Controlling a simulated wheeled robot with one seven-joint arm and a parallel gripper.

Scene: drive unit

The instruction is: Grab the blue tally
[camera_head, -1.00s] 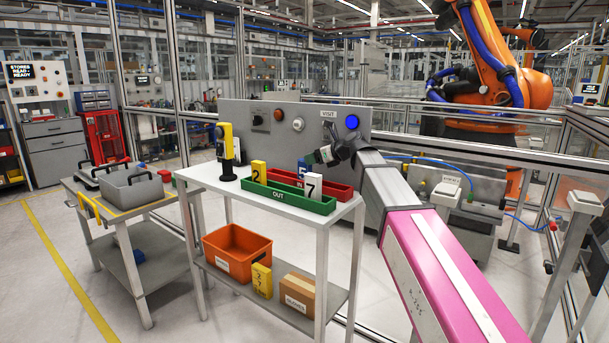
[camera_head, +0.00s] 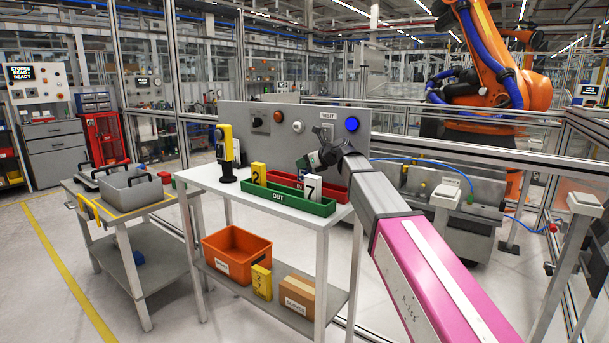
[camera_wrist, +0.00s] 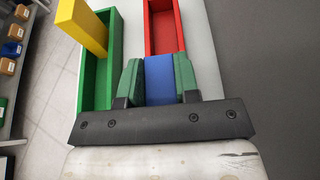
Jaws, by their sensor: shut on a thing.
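The blue tally (camera_wrist: 160,80) is between the two green finger pads of my gripper (camera_wrist: 159,82) in the wrist view, and the gripper is shut on it. In the head view a small blue part (camera_head: 302,164) shows beside my gripper (camera_head: 314,159), above the red tray; the rest is hidden by the fingers. The red tray (camera_head: 336,192) is behind the green OUT tray (camera_head: 277,198). I cannot tell whether the tally touches the red tray.
The green tray holds a yellow tally (camera_head: 258,173) marked 2 and a white tally (camera_head: 313,187) marked 7. A yellow and black post (camera_head: 226,150) stands left of the trays. A grey panel (camera_head: 265,140) with buttons rises behind them.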

